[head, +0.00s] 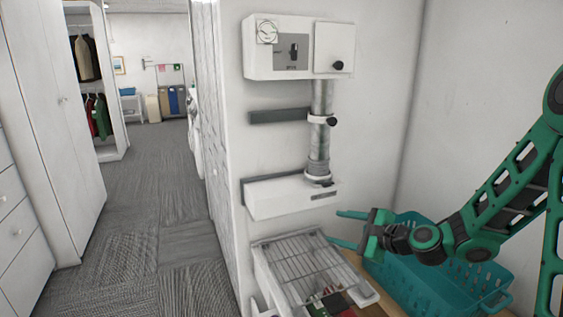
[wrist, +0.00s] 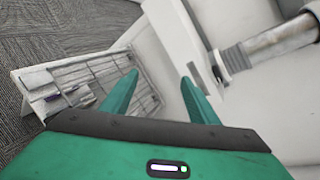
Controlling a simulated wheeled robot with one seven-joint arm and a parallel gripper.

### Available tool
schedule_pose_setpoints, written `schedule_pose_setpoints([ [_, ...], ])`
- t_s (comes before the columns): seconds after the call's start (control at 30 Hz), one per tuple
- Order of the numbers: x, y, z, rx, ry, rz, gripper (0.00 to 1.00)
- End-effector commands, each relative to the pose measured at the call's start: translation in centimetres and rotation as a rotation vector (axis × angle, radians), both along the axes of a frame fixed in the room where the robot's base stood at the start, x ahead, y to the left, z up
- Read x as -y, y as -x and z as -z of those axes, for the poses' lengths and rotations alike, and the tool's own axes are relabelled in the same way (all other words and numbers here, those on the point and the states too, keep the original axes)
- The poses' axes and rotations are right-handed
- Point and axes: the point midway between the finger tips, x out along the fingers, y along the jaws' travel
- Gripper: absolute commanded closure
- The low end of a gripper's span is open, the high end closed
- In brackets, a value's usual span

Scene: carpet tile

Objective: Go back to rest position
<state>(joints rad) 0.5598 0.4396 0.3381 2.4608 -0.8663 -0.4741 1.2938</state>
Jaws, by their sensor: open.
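My green gripper (head: 350,230) is at the right in the head view, above the left edge of a teal basket and close to a wire rack. Its two fingers point left and stand apart, with nothing between them. In the wrist view the gripper (wrist: 158,85) shows two green fingers spread wide and empty. My green arm comes in from the right edge of the head view.
A teal basket (head: 432,292) sits under my arm on a wooden surface. A wire rack (head: 308,262) stands left of it, also in the wrist view (wrist: 75,75). A white wall unit (head: 290,197) with a metal pipe (head: 320,140) is behind. Carpet floor (head: 165,220) at left is clear.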

Motion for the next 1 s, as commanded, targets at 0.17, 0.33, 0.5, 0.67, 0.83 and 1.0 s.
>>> schedule_pose_setpoints([
  [0.17, 2.0, 3.9, 1.9, 0.008, 0.384, -0.184, 0.45],
  [0.33, 5.9, 8.1, 3.0, -0.026, 0.702, -0.347, 0.45],
  [0.5, 10.7, 13.0, 2.8, -0.097, 0.957, -0.500, 0.45],
  [0.67, 15.1, 18.3, 1.5, -0.185, 1.130, -0.634, 0.45],
  [0.83, 18.9, 24.8, -0.4, -0.290, 1.234, -0.767, 0.45],
  [1.0, 21.3, 31.7, -2.4, -0.376, 1.253, -0.888, 0.45],
])
